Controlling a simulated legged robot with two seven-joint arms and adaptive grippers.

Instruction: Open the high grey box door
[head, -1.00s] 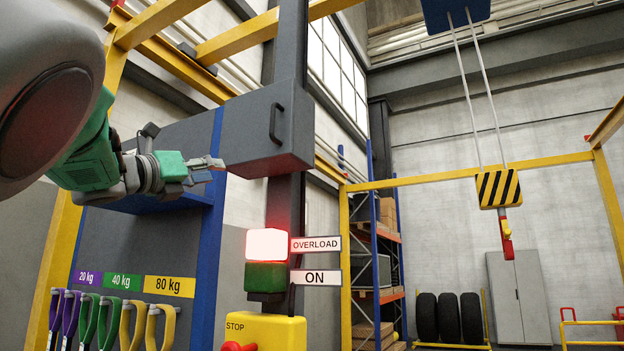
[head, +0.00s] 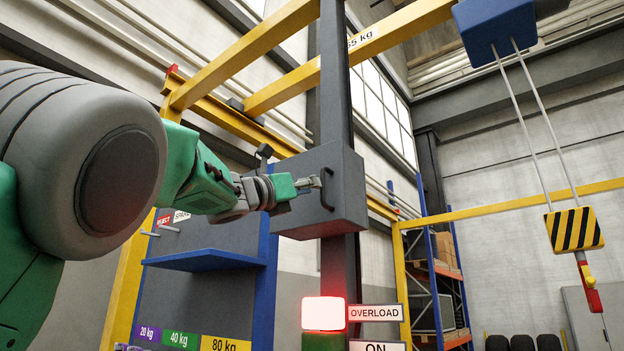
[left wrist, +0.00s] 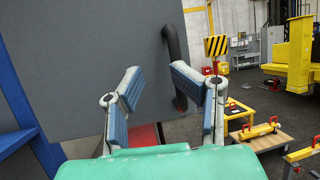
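The high grey box (head: 290,215) is mounted on the dark post, and its door looks shut. A dark curved handle (head: 327,188) stands out from the door; it also shows in the left wrist view (left wrist: 174,45). My left gripper (head: 312,183) is in front of the door, right by the handle. In the left wrist view my left gripper (left wrist: 158,84) has its two blue-padded fingers apart with nothing clearly between them. The right finger overlaps the lower part of the handle; I cannot tell whether they touch. My right gripper is in neither view.
A red lit lamp (head: 324,313) and an OVERLOAD sign (head: 375,313) sit below the box. A blue shelf frame (head: 205,259) stands to the left. A striped crane hook block (head: 575,229) hangs at the right. Yellow beams (head: 350,55) cross above.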

